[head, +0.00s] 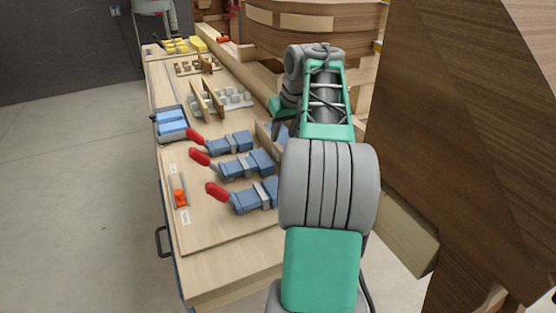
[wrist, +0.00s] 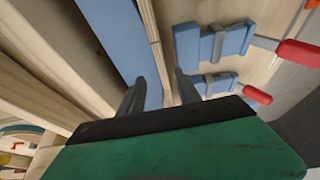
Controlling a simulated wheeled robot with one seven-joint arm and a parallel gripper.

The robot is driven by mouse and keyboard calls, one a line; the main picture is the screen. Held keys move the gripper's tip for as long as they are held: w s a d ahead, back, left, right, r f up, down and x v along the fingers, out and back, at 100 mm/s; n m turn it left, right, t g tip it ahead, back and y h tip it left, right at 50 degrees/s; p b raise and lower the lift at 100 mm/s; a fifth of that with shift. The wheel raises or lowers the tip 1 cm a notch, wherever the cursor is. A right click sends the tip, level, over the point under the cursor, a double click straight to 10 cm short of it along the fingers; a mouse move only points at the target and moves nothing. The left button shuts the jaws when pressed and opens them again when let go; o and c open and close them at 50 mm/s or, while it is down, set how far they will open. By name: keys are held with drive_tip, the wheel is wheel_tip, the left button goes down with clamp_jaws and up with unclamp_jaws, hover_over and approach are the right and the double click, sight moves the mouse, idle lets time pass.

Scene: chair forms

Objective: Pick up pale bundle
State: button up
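I cannot tell for certain which thing is the pale bundle. A group of pale grey blocks (head: 236,98) lies on the bench beside upright wooden boards (head: 206,98). Pale wooden strips (wrist: 50,60) run along the left of the wrist view. My gripper (wrist: 160,88) has its two dark fingers apart, with no thing clearly held between them. A flat blue piece (wrist: 118,38) and a thin wooden edge (wrist: 152,40) lie beyond the fingers. In the head view my gripper (head: 277,125) is partly hidden by my arm, at the bench's right side.
Several blue clamps with red handles (head: 240,165) lie on the bench (head: 215,280) left of my arm. A blue tray (head: 163,114) and an orange-handled tool (head: 180,197) are near the left edge. Large curved wooden forms (head: 310,25) and a dark wooden panel (head: 450,130) stand close by.

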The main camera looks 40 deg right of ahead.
sight(278, 145)
drive_tip(key=x, duration=0.6)
drive_tip(key=shift+w+a+r, duration=0.1)
drive_tip(key=shift+w+r, duration=0.05)
drive_tip(key=shift+w, duration=0.1)
drive_tip(key=shift+f, duration=0.25)
drive_tip(key=shift+c, duration=0.2)
clamp_jaws()
idle(1.2)
